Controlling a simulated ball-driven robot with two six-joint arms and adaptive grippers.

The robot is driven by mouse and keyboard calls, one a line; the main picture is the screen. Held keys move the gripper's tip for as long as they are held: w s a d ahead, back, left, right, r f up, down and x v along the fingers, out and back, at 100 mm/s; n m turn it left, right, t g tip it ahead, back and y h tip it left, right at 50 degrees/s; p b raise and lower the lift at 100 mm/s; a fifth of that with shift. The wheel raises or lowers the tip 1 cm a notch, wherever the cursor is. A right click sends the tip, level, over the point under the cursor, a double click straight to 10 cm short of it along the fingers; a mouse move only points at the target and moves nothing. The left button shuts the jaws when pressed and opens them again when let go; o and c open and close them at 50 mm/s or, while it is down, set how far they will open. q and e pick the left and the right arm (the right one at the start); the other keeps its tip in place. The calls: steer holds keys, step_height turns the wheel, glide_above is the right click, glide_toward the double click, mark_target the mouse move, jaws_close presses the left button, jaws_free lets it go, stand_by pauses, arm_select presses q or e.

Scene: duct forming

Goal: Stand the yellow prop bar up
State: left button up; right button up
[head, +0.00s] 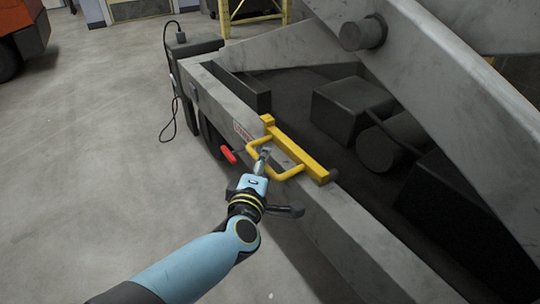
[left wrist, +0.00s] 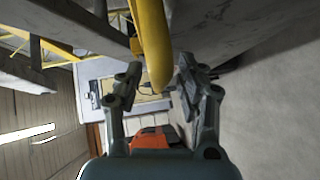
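The yellow prop bar (head: 300,152) lies along the top of the grey frame beam, with a bent yellow handle (head: 289,174) on its near side. My left gripper (head: 264,156) is at this handle. In the left wrist view the yellow handle (left wrist: 154,45) comes down from the top and lies between the two fingers of my left gripper (left wrist: 160,84). The fingers are apart, with a gap visible on each side of the handle. My right gripper is not in view.
A red grip (head: 228,154) sticks out beside the beam (head: 345,238), left of my gripper. A large grey lift arm (head: 445,110) slants above the dark machine bay at right. A dark box with a cable (head: 180,38) is at the beam's far end. Floor at left is clear.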

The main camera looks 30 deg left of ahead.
arm_select(q)
steer(key=shift+w, duration=0.2)
jaws_close()
stand_by(0.4)
